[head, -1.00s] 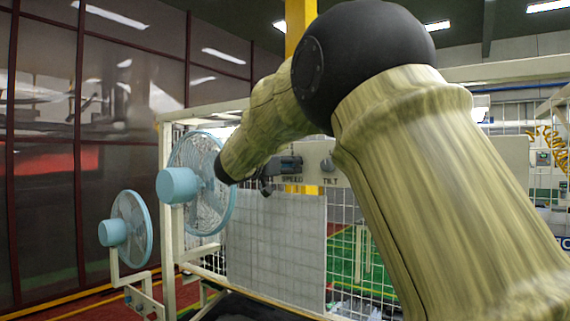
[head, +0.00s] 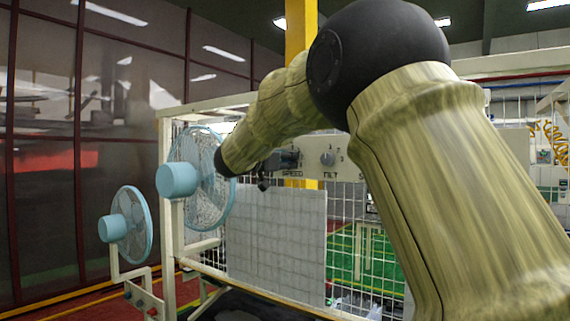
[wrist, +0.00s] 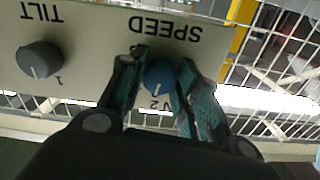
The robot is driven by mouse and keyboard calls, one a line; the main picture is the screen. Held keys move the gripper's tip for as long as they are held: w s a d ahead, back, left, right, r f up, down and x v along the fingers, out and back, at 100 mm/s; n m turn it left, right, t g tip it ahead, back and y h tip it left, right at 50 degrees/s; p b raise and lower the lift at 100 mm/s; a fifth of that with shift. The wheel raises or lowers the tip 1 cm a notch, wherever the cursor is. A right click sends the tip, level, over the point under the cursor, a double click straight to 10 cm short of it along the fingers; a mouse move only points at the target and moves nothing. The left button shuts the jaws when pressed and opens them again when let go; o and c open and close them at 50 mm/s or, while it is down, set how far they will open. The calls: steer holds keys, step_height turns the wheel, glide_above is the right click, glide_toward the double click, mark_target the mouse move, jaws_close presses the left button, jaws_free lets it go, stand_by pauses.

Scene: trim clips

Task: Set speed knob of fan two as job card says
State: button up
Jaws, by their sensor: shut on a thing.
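In the wrist view a round blue knob (wrist: 159,77) sits under the upside-down word SPEED on a cream panel (wrist: 95,33). Its white pointer line faces the lower edge of the picture, close to a printed 2. My gripper (wrist: 161,64) has a green-padded finger on each side of this knob and is shut on it. In the head view my gripper (head: 286,159) is at the SPEED label, small and dark, and hides the knob. Two light-blue fans, a larger one (head: 178,180) and a smaller one (head: 113,228), stand at the left. I cannot make out a job card.
A grey TILT knob (wrist: 40,60) sits beside the SPEED knob, and it also shows in the head view (head: 327,159). A white wire mesh guard (head: 345,235) and a grey sheet (head: 275,235) are below the panel. My arm hides the panel's right part.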

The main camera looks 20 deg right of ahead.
steer(key=shift+f+m+b, duration=0.15)
steer(key=shift+m+b, duration=3)
steer(key=shift+m, duration=0.35)
steer(key=shift+f+m+b, duration=0.1)
steer(key=shift+m+b, duration=3)
steer(key=shift+m, duration=0.4)
steer(key=o, duration=1.1)
steer(key=shift+r, duration=0.1)
steer(key=shift+c, duration=0.2)
steer(key=shift+r, duration=0.1)
